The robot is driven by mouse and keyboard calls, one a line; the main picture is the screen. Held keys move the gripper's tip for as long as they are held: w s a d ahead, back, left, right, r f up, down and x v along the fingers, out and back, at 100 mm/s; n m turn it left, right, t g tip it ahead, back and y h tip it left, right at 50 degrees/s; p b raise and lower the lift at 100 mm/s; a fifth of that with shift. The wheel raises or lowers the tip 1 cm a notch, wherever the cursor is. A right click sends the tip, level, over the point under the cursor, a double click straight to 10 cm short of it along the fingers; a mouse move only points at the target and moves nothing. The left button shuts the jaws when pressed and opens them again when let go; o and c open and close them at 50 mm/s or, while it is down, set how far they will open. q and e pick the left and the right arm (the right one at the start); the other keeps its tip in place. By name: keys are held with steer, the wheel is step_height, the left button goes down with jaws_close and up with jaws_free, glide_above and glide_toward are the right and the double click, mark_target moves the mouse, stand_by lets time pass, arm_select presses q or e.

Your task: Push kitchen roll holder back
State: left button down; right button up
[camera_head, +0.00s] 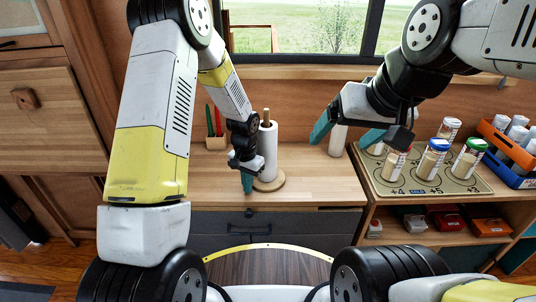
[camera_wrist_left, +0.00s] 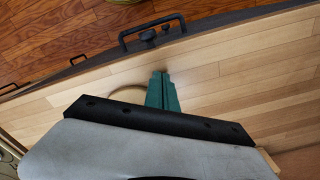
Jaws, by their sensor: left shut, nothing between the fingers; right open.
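The kitchen roll holder (camera_head: 267,152) stands upright on the wooden counter, with a white roll, a wooden rod on top and a round wooden base (camera_head: 272,184). My left gripper (camera_head: 247,184) is shut and empty, just left of the roll at the front left of the base, pointing down; I cannot tell whether it touches. In the left wrist view its green fingers (camera_wrist_left: 162,92) are together, and part of the round base (camera_wrist_left: 128,93) shows beside them. My right gripper (camera_head: 346,132) is open and empty above the counter, right of the holder.
A wooden holder with utensils (camera_head: 216,140) stands behind, left of the roll. A white bottle (camera_head: 338,140) is to the right. A mat (camera_head: 448,187) holds several jars, with orange and blue crates beyond. Dark drawers (camera_head: 262,225) lie below the counter's front edge.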

mark_target(285, 166)
arm_select(q)
steer(key=shift+w+d, duration=2.6)
steer(key=shift+w, duration=0.2)
steer(key=shift+w+d, duration=2.6)
steer(key=shift+w, duration=0.2)
steer(key=shift+w+d, duration=2.6)
steer(key=shift+w, duration=0.2)
steer(key=shift+s+a, duration=1.05)
steer(key=shift+s, duration=0.05)
step_height(285, 166, up, 8)
